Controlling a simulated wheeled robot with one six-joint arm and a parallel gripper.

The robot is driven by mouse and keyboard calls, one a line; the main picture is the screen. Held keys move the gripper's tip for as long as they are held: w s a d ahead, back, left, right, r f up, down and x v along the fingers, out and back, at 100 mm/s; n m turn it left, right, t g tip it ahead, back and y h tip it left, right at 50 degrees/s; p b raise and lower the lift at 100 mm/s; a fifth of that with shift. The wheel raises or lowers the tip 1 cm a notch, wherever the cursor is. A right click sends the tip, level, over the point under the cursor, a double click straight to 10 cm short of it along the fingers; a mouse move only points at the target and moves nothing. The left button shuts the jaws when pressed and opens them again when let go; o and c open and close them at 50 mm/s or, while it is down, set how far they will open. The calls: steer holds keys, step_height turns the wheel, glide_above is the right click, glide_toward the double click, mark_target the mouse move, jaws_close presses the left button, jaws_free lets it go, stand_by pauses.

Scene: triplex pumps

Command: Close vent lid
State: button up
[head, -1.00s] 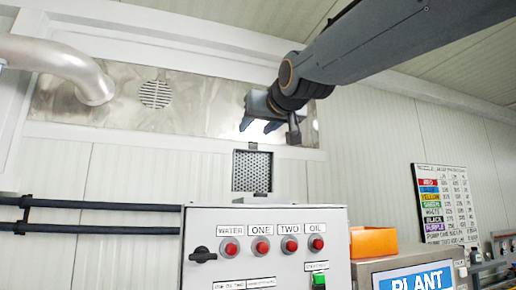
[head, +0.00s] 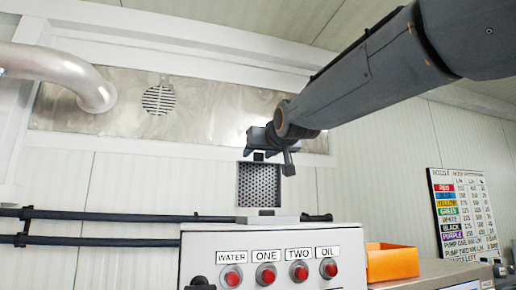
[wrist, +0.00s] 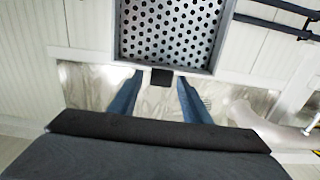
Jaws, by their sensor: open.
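The vent (head: 259,186) is a square grey frame with a perforated plate inside, standing above the control box in the head view. A light grey flat piece (head: 268,219), perhaps the lowered lid, shows at its foot. A small black tab (head: 258,156) sits at the vent's top edge. My gripper (head: 262,144) is just above that edge, open and empty. In the wrist view, the vent (wrist: 167,30) fills the top middle, and the black tab (wrist: 161,77) lies between the lines of my gripper's two fingers (wrist: 160,97). Whether the fingers touch anything cannot be told.
A control box (head: 262,240) with several red buttons stands below the vent. An orange bin (head: 391,262) is to its right. Dark pipes (head: 110,216) run along the left wall, and a silver duct (head: 65,68) is at upper left.

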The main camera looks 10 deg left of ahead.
steer(key=shift+w+a, duration=0.1)
steer(key=shift+c, duration=0.5)
jaws_close()
